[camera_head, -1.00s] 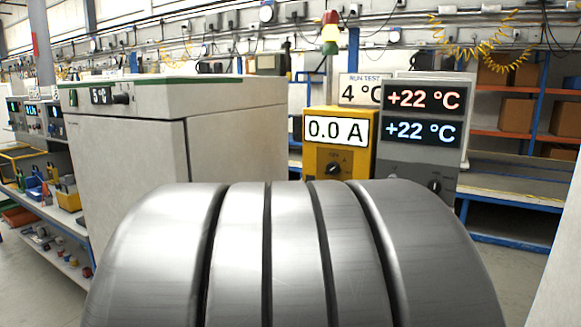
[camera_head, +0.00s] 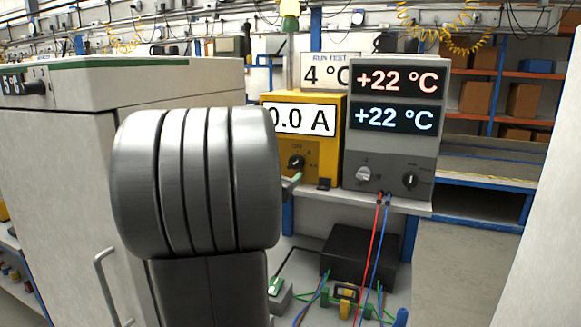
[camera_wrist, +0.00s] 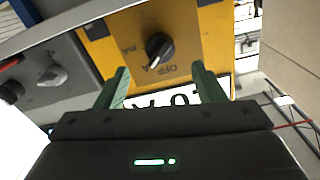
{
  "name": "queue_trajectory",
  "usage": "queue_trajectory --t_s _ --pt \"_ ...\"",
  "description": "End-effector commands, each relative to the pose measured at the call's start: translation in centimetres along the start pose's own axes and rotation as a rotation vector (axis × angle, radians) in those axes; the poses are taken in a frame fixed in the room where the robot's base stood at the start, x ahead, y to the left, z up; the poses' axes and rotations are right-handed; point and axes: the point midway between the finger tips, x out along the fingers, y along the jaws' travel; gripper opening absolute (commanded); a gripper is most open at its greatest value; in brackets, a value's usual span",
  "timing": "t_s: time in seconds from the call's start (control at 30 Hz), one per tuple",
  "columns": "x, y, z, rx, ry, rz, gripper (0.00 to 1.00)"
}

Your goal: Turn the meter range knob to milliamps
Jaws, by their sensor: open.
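The yellow meter (camera_head: 329,135) stands on the bench shelf; its display reads 0.0 A, partly covered on the left by my arm. Its black range knob (camera_head: 296,162) sits below the display. The wrist view shows the meter upside down, with the knob (camera_wrist: 158,47) beyond my fingertips and its white mark toward the OFF label. The mA label (camera_wrist: 128,48) is left of the knob there. My gripper (camera_wrist: 160,70) is open, its green fingers spread on either side below the knob in that view, apart from it. In the head view only a green fingertip (camera_head: 296,178) shows.
A grey unit (camera_head: 395,150) with two +22 °C displays and two knobs stands right beside the meter. Red and blue leads (camera_head: 371,245) hang below it. A black box (camera_head: 360,256) lies lower down. A large white cabinet (camera_head: 60,180) is at left.

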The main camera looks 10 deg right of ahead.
Motion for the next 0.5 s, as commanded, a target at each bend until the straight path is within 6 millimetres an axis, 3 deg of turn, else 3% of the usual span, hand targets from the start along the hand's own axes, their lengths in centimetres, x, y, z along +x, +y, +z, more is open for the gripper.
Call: queue_trajectory --t_s 0.2,0.5 --pt "4.3 0.1 0.1 0.000 -0.001 0.001 0.63" --pt "6.9 0.0 0.0 0.000 -0.001 -0.001 0.63"
